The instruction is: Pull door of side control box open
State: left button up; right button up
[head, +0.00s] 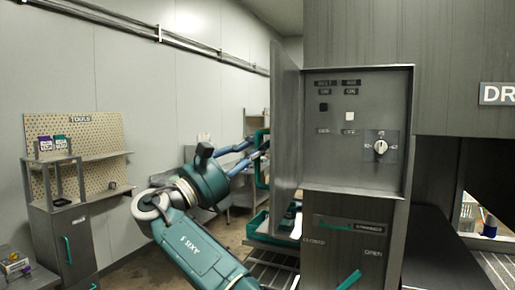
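The side control box (362,155) is a grey metal box right of centre in the head view. Its door (286,125) stands swung out to the left, and the inside panel shows. A teal handle (260,181) is on the door's outer face, partly hidden. My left gripper is not in view.
Inside the box are labels, small buttons and a rotary knob (380,147). Below is a panel marked CLOSED and OPEN (345,240). A shelf unit with a TOOLS pegboard (95,140) stands at the left wall. A teal tray (262,226) sits low behind the door.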

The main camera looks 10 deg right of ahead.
jog(key=o, duration=0.4)
jog(key=shift+f, duration=0.1)
jog(key=shift+a, duration=0.15)
jog(key=v, duration=0.7)
jog(key=shift+a, duration=0.1)
jog(key=shift+s, duration=0.1)
jog(key=shift+a, duration=0.1)
jog(key=shift+c, duration=0.3)
